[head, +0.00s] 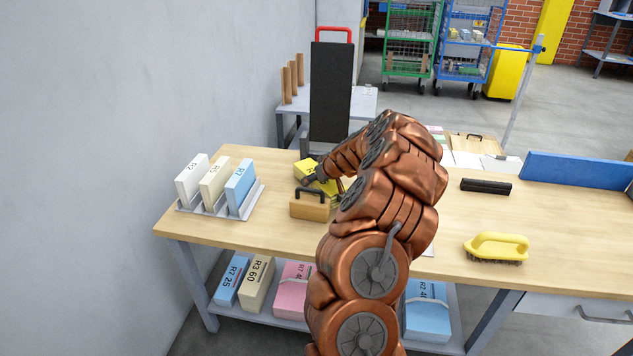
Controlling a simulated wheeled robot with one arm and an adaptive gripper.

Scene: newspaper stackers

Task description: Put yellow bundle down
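The yellow bundle (305,168) is at the left-centre of the wooden workbench (280,238), just behind a wooden block with a dark handle (310,209). My gripper (311,180) is at the bundle, with its dark finger parts across it. My copper-coloured arm reaches in from the front and hides part of the bundle and most of the gripper. I cannot tell whether the fingers are closed on the bundle, or whether the bundle rests on the bench or is held just above it.
A metal rack (218,212) with white, cream and blue labelled bundles stands at the left. A black upright panel (331,92) with a red handle rises behind. A yellow brush (496,248) and a black bar (486,186) lie to the right. Left of the block is bare bench.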

